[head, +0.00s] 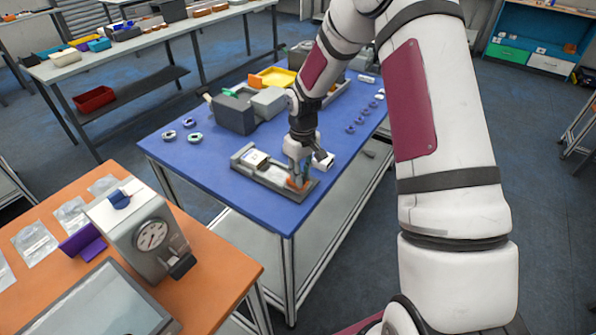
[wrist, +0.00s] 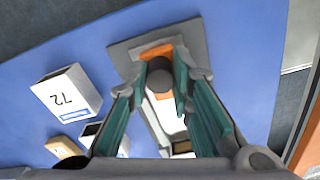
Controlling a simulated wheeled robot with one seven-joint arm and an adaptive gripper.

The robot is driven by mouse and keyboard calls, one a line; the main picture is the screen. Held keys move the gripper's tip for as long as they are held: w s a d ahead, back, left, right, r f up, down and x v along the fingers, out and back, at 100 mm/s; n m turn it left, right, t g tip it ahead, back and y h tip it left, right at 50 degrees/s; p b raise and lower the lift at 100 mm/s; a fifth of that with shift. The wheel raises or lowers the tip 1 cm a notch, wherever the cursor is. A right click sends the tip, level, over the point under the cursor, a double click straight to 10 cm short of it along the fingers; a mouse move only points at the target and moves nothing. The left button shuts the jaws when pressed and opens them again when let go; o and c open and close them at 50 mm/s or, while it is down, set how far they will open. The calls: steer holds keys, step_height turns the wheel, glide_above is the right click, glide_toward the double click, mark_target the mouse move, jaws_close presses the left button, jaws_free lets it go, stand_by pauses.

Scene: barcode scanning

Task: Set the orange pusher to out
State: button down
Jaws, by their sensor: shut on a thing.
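The orange pusher (wrist: 157,52) sits at one end of a grey tray-like fixture (wrist: 125,55) on the blue table. In the wrist view a dark round knob (wrist: 160,76) stands on the pusher, between my fingertips. My gripper (wrist: 160,82) reaches down over the fixture, its green-lined fingers closed on the knob from both sides. In the head view the orange pusher (head: 299,183) shows at the fixture's near right end, partly hidden by my gripper (head: 300,174). A pale bar lies along the fixture's channel behind the pusher.
Grey machines (head: 233,113) and a yellow tray (head: 272,77) stand farther back on the blue table (head: 200,160). Small round parts lie along its edges. An orange table with a dial device (head: 150,235) is at the near left.

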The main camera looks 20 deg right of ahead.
steer(key=shift+s+d, duration=0.2)
steer(key=c, duration=1.4)
jaws_free()
steer(key=shift+r, duration=0.2)
step_height(320, 180, up, 12)
steer(key=shift+f, duration=0.2)
steer(key=shift+r, duration=0.1)
